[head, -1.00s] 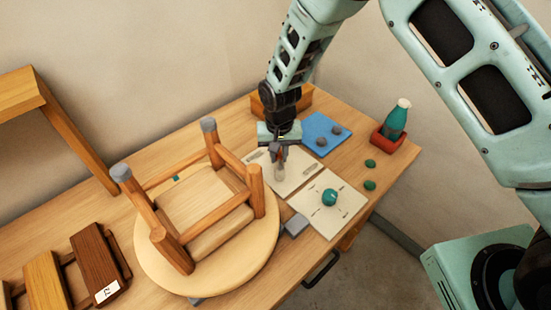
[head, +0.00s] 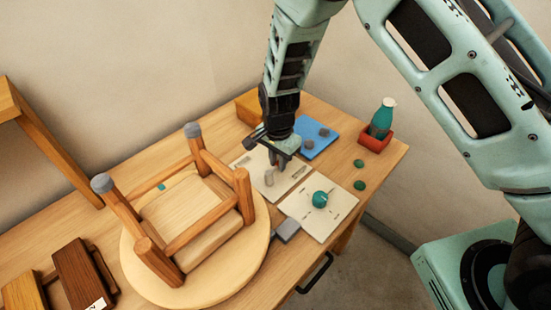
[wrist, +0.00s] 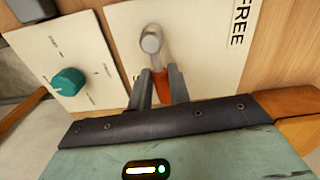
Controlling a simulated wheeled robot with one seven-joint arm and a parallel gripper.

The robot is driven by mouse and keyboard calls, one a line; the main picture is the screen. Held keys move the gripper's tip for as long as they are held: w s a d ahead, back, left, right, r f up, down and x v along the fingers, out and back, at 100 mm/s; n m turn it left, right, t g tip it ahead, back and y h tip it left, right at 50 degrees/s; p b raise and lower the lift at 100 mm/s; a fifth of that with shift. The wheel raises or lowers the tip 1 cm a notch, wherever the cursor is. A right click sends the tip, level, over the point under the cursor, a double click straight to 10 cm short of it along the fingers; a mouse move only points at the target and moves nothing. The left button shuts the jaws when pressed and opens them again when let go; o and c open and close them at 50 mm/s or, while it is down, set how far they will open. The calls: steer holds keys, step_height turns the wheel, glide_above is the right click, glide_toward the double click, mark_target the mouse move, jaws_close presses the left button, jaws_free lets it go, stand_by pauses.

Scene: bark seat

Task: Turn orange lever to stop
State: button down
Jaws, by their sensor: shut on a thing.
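The orange lever (wrist: 140,88) stands on a pale plate (wrist: 197,22) in the wrist view, with a grey rounded knob-like end (wrist: 151,40) beyond my fingers. My gripper (wrist: 158,88) is shut on the orange part, one finger on each side. The word FREE is printed on the plate near the right of the wrist view. I cannot read a stop mark.
A neighbouring plate carries a teal knob (head: 320,199). An upturned stool (head: 245,250) fills the table's middle. A blue mat (head: 318,147) with grey lumps, a red holder (head: 376,140) with a teal bottle (head: 382,118) and green pieces (head: 359,163) lie to the right.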

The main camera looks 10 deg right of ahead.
steer(key=shift+d+r+m, duration=0.1)
steer(key=shift+m, duration=0.4)
steer(key=shift+s, duration=0.1)
steer(key=c, duration=1.3)
jaws_free()
step_height(320, 180, up, 17)
steer(key=b, duration=0.2)
steer(key=shift+r+b, duration=0.2)
steer(key=shift+b, duration=0.2)
